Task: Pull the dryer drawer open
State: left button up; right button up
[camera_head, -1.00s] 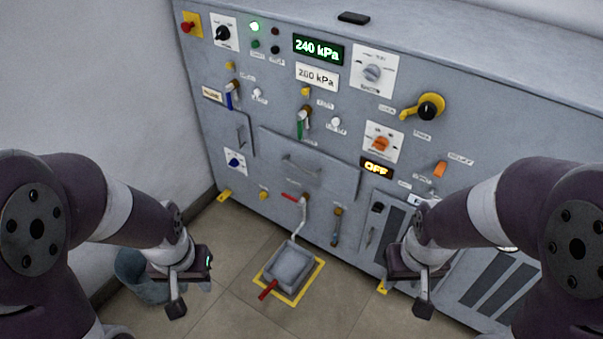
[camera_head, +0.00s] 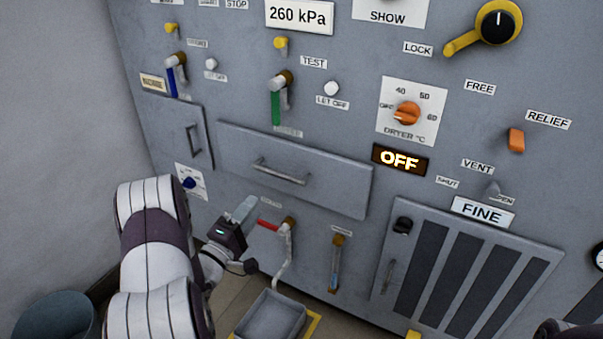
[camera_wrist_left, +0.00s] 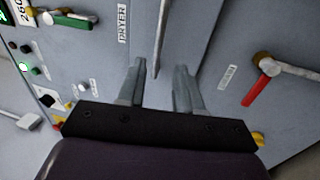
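The dryer drawer (camera_head: 335,190) is a wide grey front on the panel with a horizontal bar handle (camera_head: 281,173). It looks flush with the panel. My left gripper (camera_head: 245,208) is in front of the panel, below and left of the handle. In the left wrist view the two fingers (camera_wrist_left: 158,85) are apart. The handle (camera_wrist_left: 160,38) shows with its near end in line with the gap between them; I cannot tell how deep it reaches. The DRYER label (camera_wrist_left: 122,22) shows beside it.
A red-handled valve (camera_head: 268,225) and a pipe over a grey tray (camera_head: 270,318) are close below the drawer. A small door (camera_head: 195,140) is left, a slotted door (camera_head: 470,270) right, and a bucket (camera_head: 55,318) lower left. The OFF display (camera_head: 400,159) is lit.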

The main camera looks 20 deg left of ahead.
aim_at(278, 175)
pick_arm(q)
jog(key=b+x, duration=0.4)
jog(key=x, duration=0.8)
jog(key=shift+w+a, duration=0.1)
jog(key=shift+w, duration=0.15)
grip_shut()
